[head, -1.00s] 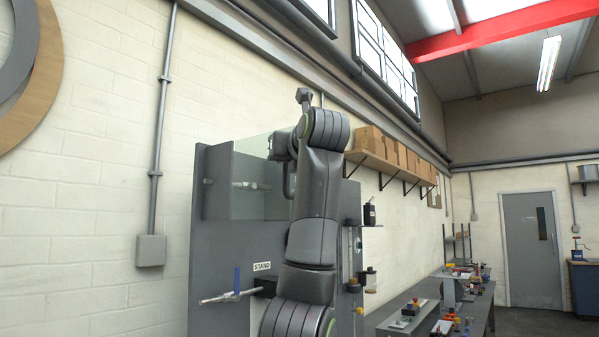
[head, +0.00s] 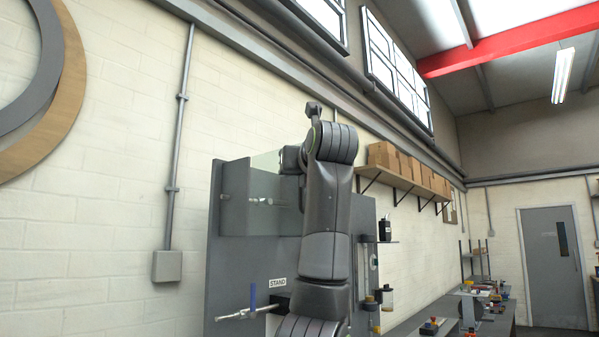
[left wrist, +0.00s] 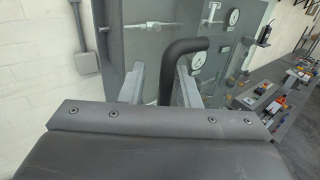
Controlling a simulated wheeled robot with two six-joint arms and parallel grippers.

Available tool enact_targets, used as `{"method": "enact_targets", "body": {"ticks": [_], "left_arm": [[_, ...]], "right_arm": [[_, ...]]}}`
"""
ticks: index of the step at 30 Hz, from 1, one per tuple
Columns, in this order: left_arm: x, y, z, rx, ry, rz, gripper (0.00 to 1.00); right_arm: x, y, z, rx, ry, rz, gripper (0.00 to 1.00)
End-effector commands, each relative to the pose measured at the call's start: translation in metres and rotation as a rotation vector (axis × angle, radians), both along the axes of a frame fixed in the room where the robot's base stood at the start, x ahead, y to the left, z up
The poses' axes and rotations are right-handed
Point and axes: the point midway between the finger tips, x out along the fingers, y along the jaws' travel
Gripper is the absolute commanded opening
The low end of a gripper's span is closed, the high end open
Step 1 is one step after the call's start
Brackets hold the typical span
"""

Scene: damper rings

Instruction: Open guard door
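The guard (head: 236,198) is a grey housing with a clear panel (head: 266,162) on the upright grey board, left of my raised arm. Chrome fittings (head: 268,201) show inside it. In the left wrist view, a black bent handle (left wrist: 184,47) rises in front of the board. My left gripper (left wrist: 160,76) is open, with one finger on each side of the handle's upright part. The handle is nearer the right finger; I cannot tell whether they touch. In the head view my arm hides most of the gripper and handle. My right gripper is not in view.
A horizontal rod (head: 250,312) with a blue upright piece sticks out below the guard, beside the STAND label (head: 278,283). Gauges (left wrist: 234,18) and jars (head: 387,297) are on the board's right. A shelf of boxes (head: 400,165) is behind. A bench (head: 450,325) runs along the right.

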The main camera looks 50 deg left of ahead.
Motion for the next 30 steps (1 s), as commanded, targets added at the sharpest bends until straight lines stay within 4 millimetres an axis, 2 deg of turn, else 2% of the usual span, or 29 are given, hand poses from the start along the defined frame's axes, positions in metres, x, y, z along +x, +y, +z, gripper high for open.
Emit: {"method": "enact_targets", "body": {"ticks": [4, 8, 21, 27, 30], "left_arm": [[-0.001, -0.006, -0.001, 0.001, 0.0, -0.002, 0.29], [-0.009, -0.023, -0.003, 0.0, -0.001, -0.004, 0.29], [-0.055, -0.118, -0.003, 0.001, -0.003, -0.005, 0.29], [-0.069, -0.146, -0.001, 0.0, -0.002, -0.001, 0.29], [-0.073, -0.153, -0.001, -0.001, -0.002, 0.0, 0.29]], "right_arm": [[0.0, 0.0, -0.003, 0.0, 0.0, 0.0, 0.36], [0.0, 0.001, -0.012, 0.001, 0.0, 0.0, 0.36], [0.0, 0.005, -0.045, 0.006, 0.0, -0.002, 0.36], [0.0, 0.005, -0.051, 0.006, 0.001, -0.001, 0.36], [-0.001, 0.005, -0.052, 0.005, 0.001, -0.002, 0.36]]}}
